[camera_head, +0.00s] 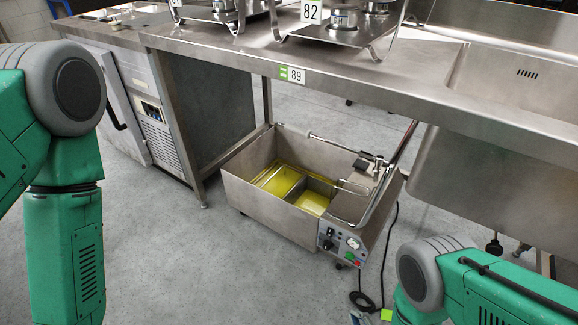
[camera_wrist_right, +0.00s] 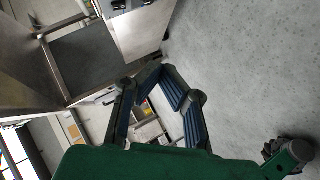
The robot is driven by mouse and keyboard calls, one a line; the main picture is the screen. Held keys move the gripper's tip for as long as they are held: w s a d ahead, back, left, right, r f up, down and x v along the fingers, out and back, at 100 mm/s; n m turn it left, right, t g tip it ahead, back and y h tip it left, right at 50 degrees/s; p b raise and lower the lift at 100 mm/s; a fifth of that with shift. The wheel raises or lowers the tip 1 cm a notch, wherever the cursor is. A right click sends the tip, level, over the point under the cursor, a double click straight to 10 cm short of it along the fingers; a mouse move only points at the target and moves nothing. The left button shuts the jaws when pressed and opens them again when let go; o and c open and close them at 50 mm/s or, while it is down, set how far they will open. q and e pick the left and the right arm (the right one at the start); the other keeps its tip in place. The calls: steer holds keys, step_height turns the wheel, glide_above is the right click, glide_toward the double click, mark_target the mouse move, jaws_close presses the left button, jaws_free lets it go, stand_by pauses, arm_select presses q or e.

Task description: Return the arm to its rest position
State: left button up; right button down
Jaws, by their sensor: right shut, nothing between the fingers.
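My right gripper (camera_wrist_right: 163,80) shows in the right wrist view, its blue-padded fingers bent inward with the tips together and nothing held. It hangs clear, with floor and steel furniture behind it. In the head view, my green right arm (camera_head: 480,285) comes in at the lower right, and its gripper is out of the picture. My green left arm (camera_head: 75,230) hangs down along the left edge, and its gripper is outside both views.
A steel fryer (camera_head: 265,205) with yellow oil stands on the floor below the steel counter (camera_head: 240,50). Its cable (camera_head: 385,270) lies near my right arm. A steel sink (camera_head: 520,75) is at the right. Grey floor (camera_head: 200,270) is open in front.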

steer(key=s+d+r+m+g+h+p, duration=0.3)
steer(key=s+d+r+m+g+p, duration=0.25)
steer(key=d+r+m, duration=0.4)
steer(key=s+r+m+g+p, duration=0.2)
steer(key=s+r+m+g, duration=0.4)
steer(key=s+r, duration=0.6)
step_height(320, 180, up, 4)
steer(key=shift+s+f+h, duration=0.2)
steer(key=shift+h, duration=0.2)
steer(key=shift+d, duration=0.2)
steer(key=shift+a, duration=0.1)
